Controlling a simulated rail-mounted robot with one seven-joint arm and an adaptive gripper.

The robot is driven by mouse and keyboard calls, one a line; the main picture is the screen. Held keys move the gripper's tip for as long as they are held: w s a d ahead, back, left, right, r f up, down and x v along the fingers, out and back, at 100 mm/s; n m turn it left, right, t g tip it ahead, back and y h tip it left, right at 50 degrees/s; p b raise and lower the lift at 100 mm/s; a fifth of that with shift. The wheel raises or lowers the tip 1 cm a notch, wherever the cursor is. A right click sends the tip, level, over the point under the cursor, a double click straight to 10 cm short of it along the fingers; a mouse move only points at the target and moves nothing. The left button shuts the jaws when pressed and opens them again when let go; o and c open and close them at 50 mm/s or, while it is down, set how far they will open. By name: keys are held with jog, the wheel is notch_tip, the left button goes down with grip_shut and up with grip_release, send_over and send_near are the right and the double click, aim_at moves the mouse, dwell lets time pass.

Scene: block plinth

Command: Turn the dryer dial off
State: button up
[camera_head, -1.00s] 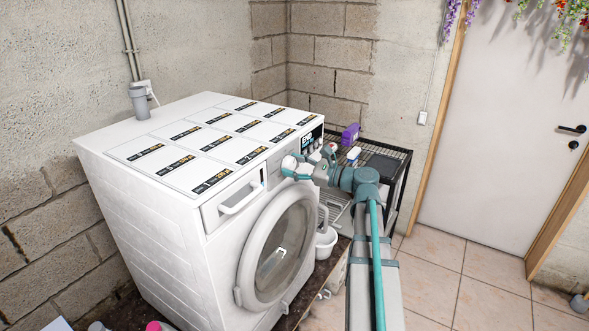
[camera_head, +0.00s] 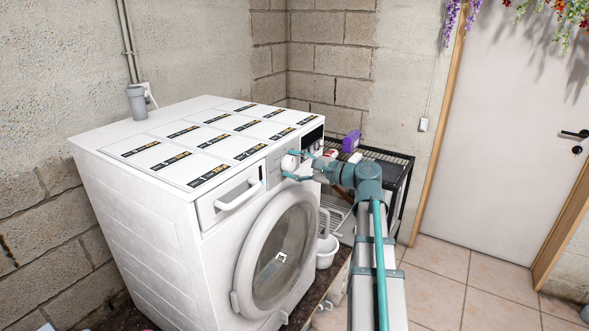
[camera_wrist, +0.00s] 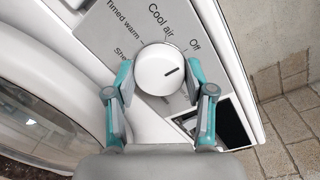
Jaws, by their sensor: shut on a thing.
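The white round dial (camera_wrist: 158,68) sits on the grey control panel (camera_wrist: 100,34) of the dryer, with its dark pointer line toward the right of the wrist view. The "Off" label is at the panel's upper right, and "Cool air" is above the dial. The dial also shows on the white dryer's front (camera_head: 290,161) in the head view. My gripper (camera_wrist: 160,80) has one teal finger on each side of the dial and is shut on it. In the head view, my gripper (camera_head: 297,166) partly covers the dial. The dryer display (camera_wrist: 231,122) is dark.
The round dryer door (camera_head: 277,250) is closed below the panel, and a drawer handle (camera_head: 238,194) sticks out at left. A black wire rack (camera_head: 398,158) with a purple container (camera_head: 351,141) stands behind my arm. Tiled floor at right is clear.

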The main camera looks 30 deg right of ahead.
dwell(0.4)
jog(key=o, duration=1.2)
jog(key=shift+c, duration=0.2)
jog(key=shift+d, duration=0.1)
jog(key=v, duration=1.2)
